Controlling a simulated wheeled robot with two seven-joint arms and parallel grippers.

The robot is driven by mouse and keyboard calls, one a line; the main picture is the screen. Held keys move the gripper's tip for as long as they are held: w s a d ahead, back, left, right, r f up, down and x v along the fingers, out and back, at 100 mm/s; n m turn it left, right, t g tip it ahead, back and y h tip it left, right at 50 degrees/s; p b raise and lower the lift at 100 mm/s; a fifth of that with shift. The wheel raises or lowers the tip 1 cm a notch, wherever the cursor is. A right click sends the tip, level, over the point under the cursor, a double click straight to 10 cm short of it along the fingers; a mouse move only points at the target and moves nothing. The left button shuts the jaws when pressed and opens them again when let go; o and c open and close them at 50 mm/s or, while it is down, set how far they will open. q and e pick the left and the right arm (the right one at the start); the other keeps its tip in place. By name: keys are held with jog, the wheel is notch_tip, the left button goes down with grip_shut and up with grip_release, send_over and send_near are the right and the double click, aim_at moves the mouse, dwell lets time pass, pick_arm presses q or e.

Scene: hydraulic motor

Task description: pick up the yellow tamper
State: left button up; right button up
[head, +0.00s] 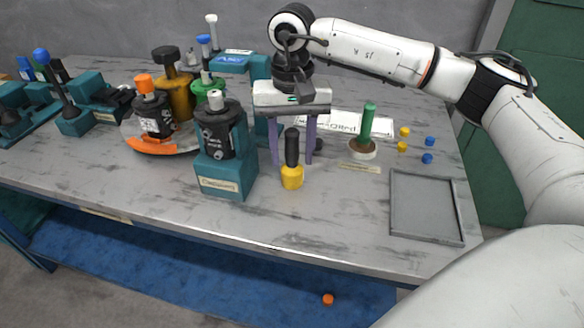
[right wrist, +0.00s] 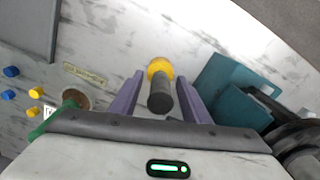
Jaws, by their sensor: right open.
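The yellow tamper (head: 292,176) stands upright on the table, with a yellow base and a black handle. It also shows in the right wrist view (right wrist: 160,68), between the two purple fingers. My right gripper (head: 293,160) points down from above with its fingers apart, one on each side of the black handle. In the right wrist view the open right gripper (right wrist: 158,90) shows a gap between each finger and the tamper. My left gripper is not in view.
A teal holder (head: 225,185) with a black cylinder stands just left of the tamper. A green-handled tool (head: 367,125) stands to the right. A grey tray (head: 425,207) lies at the right front. Several yellow and blue pieces lie behind it.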

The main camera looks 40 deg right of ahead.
jog(key=shift+r, duration=0.1)
grip_shut()
